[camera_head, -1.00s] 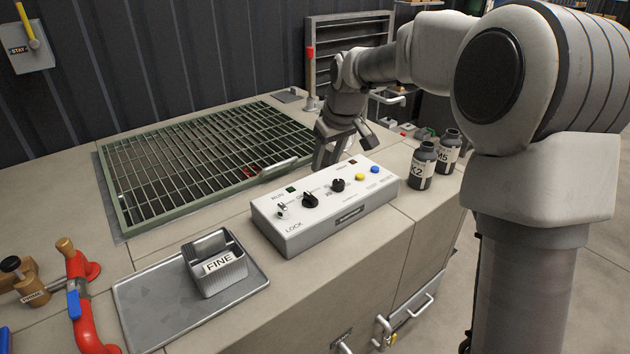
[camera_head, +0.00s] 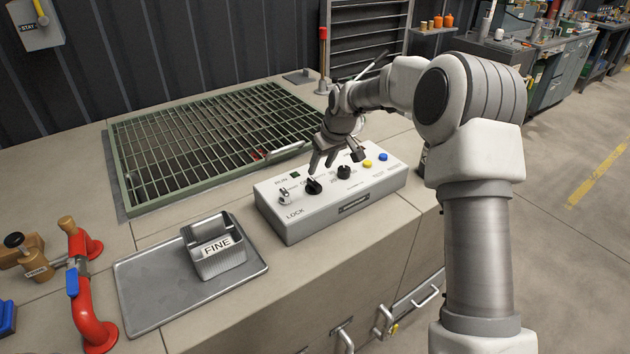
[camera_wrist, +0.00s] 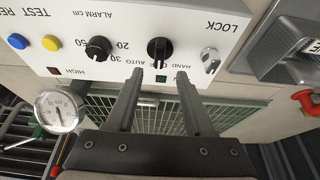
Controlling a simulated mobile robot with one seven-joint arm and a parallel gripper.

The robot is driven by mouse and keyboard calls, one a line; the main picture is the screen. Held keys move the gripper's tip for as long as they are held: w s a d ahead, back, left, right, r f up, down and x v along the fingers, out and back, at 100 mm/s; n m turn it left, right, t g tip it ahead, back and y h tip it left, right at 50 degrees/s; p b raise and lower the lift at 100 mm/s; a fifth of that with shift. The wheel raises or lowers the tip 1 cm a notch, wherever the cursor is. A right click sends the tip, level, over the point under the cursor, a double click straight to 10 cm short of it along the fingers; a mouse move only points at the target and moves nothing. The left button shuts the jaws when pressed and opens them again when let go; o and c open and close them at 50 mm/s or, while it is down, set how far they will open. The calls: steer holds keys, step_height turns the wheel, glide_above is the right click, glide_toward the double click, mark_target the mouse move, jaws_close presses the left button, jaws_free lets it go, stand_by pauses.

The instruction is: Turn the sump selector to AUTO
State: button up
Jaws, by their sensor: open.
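The white control box (camera_head: 380,184) sits on the bench. Its sump selector, a black knob (camera_head: 313,186), is between the key switch and the second knob. In the wrist view, which is upside down, the selector (camera_wrist: 160,48) lies between HAND and AUTO labels; I cannot clearly read which its pointer marks. My gripper (camera_head: 323,162) is above the box's back edge, fingers downward. In the wrist view the open fingers of my gripper (camera_wrist: 157,76) straddle the line of the selector, apparently not touching it. The jaws are empty.
Close by on the box are the alarm knob (camera_wrist: 98,48), key switch (camera_wrist: 210,60), yellow button (camera_head: 367,163) and blue button (camera_head: 383,157). A green grate (camera_head: 200,145) lies behind.

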mark_target(314, 182)
steer(key=x, duration=0.8)
steer(key=shift+d, duration=0.1)
jaws_close()
